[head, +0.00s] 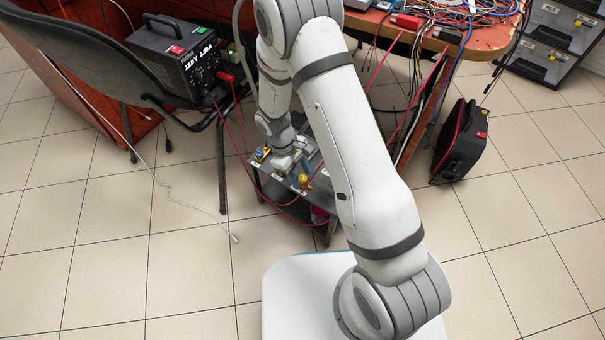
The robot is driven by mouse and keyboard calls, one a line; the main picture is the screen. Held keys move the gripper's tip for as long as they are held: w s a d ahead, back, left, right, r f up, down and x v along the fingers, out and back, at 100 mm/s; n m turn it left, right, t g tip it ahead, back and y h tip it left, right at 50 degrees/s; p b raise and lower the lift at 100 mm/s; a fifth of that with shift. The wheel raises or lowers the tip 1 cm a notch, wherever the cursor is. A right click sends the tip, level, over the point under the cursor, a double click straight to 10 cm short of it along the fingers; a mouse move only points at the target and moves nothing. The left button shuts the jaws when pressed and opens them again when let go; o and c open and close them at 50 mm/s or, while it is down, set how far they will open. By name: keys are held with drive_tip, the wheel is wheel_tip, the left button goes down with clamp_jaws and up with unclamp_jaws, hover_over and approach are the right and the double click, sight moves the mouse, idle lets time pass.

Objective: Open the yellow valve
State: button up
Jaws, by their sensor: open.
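A small low stand (270,188) with a grey top carries several small fittings. A yellow part (262,154) with some blue beside it sits at the stand's left rear. An orange-yellow knob (304,180) sits toward its front right. I cannot tell for certain which of the two is the yellow valve or how its handle is turned. My gripper (284,164) is open, low over the stand top between these two parts. It is small in this view, and I see nothing held. My arm hides the stand's right side.
Red hoses (244,130) run around the stand. A black chair (110,60) and a power unit (178,58) stand at the left. A cable-covered table (480,40) is behind at right, with a black bag (460,142) on the floor. The tiled floor (130,240) in front is mostly clear.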

drive_tip(key=shift+c, duration=0.3)
drive_tip(key=c, duration=0.9)
drive_tip(key=shift+d, duration=0.3)
drive_tip(key=shift+a+r+n, duration=0.1)
drive_tip(key=shift+a+n, duration=0.2)
drive_tip(key=shift+a, duration=0.1)
drive_tip(key=n+t+p, duration=0.1)
drive_tip(key=n, duration=0.1)
drive_tip(key=shift+s+a+n+h, duration=0.1)
drive_tip(key=shift+n+h, duration=0.2)
drive_tip(key=shift+s+n+t, duration=0.15)
drive_tip(key=shift+n+t, duration=0.45)
drive_tip(key=shift+n, duration=0.6)
drive_tip(key=shift+s+n+t+b, duration=0.15)
drive_tip(key=shift+n+t+b, duration=0.55)
drive_tip(key=shift+n, duration=0.9)
